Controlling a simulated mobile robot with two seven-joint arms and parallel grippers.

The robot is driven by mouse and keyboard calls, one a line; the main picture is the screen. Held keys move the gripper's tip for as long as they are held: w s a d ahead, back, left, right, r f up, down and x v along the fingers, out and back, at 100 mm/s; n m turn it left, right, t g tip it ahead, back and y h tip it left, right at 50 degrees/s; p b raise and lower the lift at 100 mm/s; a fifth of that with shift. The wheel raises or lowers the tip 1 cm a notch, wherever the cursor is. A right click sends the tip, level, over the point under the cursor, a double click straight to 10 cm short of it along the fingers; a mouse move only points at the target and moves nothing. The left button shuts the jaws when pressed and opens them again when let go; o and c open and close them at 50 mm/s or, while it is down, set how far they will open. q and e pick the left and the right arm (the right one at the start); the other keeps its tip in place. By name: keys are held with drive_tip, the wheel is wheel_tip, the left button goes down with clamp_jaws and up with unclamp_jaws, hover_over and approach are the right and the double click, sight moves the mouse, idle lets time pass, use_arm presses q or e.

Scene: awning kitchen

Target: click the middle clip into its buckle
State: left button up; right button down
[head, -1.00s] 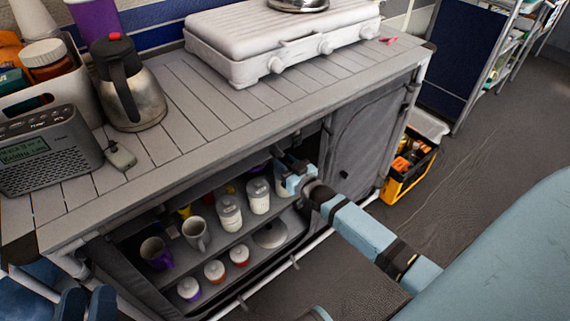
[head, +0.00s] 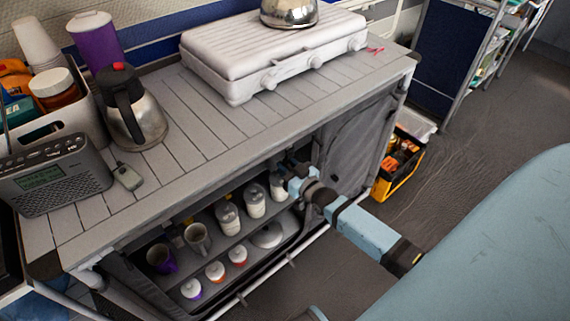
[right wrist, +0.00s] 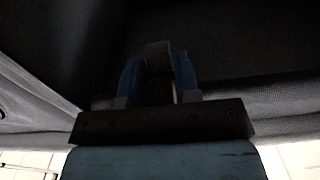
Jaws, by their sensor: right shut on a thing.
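My right gripper (head: 288,170) is at the dark opening of the camp kitchen cabinet (head: 353,140), just under the counter edge and left of the grey fabric front. In the right wrist view, its blue fingers (right wrist: 158,78) are shut on a small grey piece (right wrist: 157,50), which I take to be the middle clip. The picture is too dark to show its shape well. I cannot make out the buckle in either view. My left gripper is not in view.
Below the counter, shelves hold mugs (head: 197,238), jars (head: 255,198) and small lidded pots close to the right gripper. A stove (head: 270,55), kettle (head: 135,118) and radio (head: 55,175) stand on top. A yellow crate (head: 398,165) sits on the floor at right.

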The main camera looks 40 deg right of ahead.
drive_tip(key=shift+f, duration=0.1)
drive_tip(key=c, duration=1)
unclamp_jaws()
drive_tip(key=s+d+p, duration=0.1)
drive_tip(key=s+p, duration=0.1)
drive_tip(key=s, duration=1.1)
drive_tip(key=shift+s, duration=0.4)
